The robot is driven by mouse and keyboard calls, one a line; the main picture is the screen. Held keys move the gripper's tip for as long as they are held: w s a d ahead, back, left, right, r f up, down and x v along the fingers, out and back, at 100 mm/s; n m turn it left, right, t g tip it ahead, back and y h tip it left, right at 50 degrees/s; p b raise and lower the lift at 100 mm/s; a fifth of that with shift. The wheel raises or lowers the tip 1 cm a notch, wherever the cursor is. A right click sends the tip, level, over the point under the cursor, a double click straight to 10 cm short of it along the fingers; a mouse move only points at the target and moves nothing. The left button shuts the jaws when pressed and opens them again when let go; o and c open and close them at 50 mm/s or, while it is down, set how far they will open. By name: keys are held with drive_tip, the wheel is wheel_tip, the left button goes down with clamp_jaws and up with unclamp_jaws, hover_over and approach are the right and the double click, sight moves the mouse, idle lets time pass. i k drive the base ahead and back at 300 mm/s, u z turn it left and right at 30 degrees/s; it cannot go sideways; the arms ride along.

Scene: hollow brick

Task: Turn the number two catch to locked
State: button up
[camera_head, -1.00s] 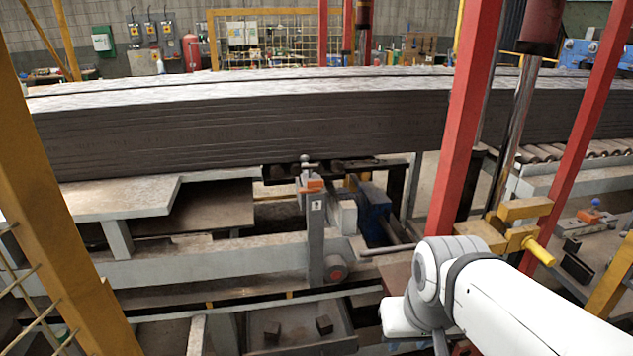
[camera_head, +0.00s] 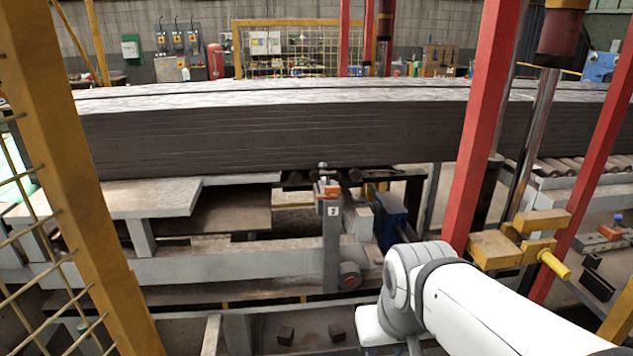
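The number two catch (camera_head: 327,188) sits on top of a grey upright post that carries a small white plate marked 2 (camera_head: 333,211). It has an orange block and a small metal knob on top, and it is too small to tell its setting. My white arm reaches in from the lower right, ending below and to the right of the post. My gripper is not visible; it is below the frame or hidden behind the arm.
A long grey slab stack (camera_head: 290,135) lies behind the catch. Red uprights (camera_head: 486,125) and a yellow clamp (camera_head: 520,240) stand at right. A yellow mesh guard (camera_head: 85,190) stands at left. A lower tray (camera_head: 270,320) holds dark blocks.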

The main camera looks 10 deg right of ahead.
sight(330, 192)
drive_tip(key=z, duration=0.05)
drive_tip(key=i, duration=0.95)
drive_tip(key=u, duration=0.05)
